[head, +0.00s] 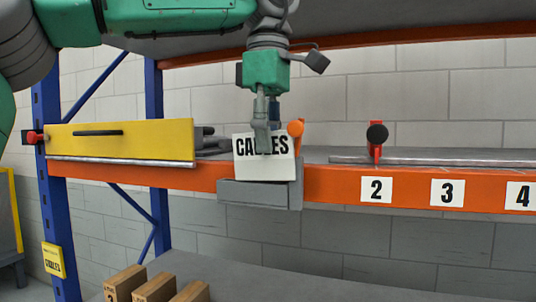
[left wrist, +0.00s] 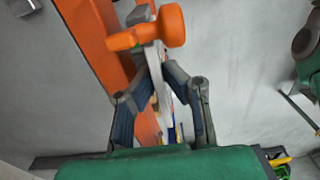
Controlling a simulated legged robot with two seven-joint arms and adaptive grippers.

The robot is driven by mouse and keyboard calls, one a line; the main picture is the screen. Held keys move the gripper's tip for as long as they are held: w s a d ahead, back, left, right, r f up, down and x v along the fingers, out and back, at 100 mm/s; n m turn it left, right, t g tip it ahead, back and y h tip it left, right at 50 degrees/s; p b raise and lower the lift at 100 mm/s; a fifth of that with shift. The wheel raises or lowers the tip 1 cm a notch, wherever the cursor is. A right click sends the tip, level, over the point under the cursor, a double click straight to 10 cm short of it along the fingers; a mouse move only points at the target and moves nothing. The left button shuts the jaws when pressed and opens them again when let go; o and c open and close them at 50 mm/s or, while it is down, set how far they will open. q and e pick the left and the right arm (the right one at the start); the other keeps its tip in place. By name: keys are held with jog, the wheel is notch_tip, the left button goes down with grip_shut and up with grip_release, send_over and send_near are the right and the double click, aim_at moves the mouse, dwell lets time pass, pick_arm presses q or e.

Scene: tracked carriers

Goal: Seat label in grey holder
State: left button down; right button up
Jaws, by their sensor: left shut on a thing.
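The white label (head: 279,170) reads CABLES and stands upright at the orange beam. My left gripper (head: 264,150) comes down from above and is shut on the label, covering part of its lettering. The grey holder (head: 255,196) sits on the front of the beam, directly below the label. The label's lower edge meets the holder's top; I cannot tell how deep it sits in the slot. In the left wrist view the label shows edge-on between the fingers. My right gripper is not in view.
An orange knob (head: 296,127) stands at the label's upper right. A yellow panel (head: 120,140) is on the beam to the left. A red clamp with a black knob (head: 377,137) is to the right, above number plates. A blue upright (head: 55,185) bears a yellow CABLES tag (head: 53,260).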

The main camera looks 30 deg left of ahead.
aim_at(256, 162)
pick_arm(q)
jog(key=a+f, duration=0.1)
jog(key=f, duration=0.1)
jog(key=a+f, duration=0.2)
jog(key=shift+s+a, duration=0.1)
jog(key=shift+a, duration=0.1)
jog(key=shift+a+f, duration=0.2)
jog(key=shift+w, duration=0.3)
jog(key=c, duration=2)
grip_release()
jog(key=shift+w+f, duration=0.1)
jog(key=shift+w, duration=0.05)
jog(key=o, duration=0.3)
jog(key=shift+d, duration=0.15)
jog(key=shift+d+r, duration=0.4)
jog(key=shift+d, duration=0.05)
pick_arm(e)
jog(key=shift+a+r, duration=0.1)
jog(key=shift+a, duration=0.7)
pick_arm(q)
notch_tip(256, 162, up, 7)
jog(key=shift+a+r+p, duration=0.15)
jog(key=shift+r+p, duration=0.05)
jog(key=shift+p, duration=0.15)
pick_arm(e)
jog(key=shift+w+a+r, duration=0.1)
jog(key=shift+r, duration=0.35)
